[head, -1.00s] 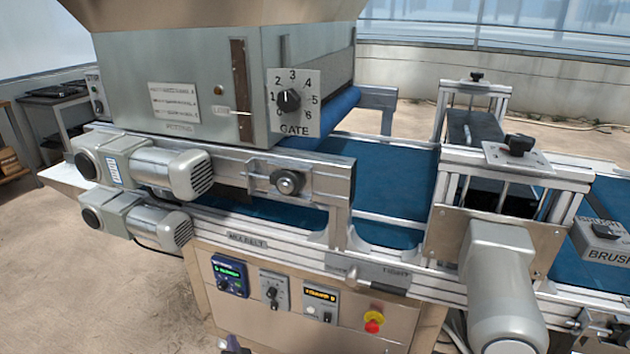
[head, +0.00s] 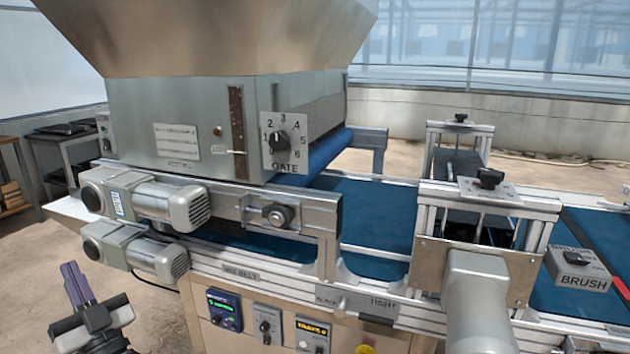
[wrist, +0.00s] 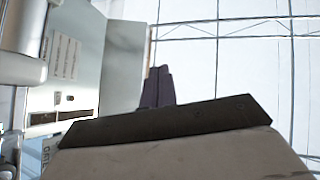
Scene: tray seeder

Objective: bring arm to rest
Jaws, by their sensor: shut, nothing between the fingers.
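My gripper (head: 75,284) shows at the lower left of the head view, its dark purple fingers pointing up and pressed together with nothing between them. It is in front of and to the left of the machine's lower motor, apart from it in the picture. In the wrist view my gripper's fingers (wrist: 158,86) stand closed in the middle, with bright glazing behind them and the machine's grey hopper housing (wrist: 75,55) to the left.
The tray seeder has a GATE dial (head: 280,143), two protruding motors (head: 150,200) and a blue belt (head: 375,205). A control panel (head: 265,325) is below the belt. A BRUSH box (head: 578,268) is at right. A dark table (head: 62,135) stands at left. Bare floor shows at lower left.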

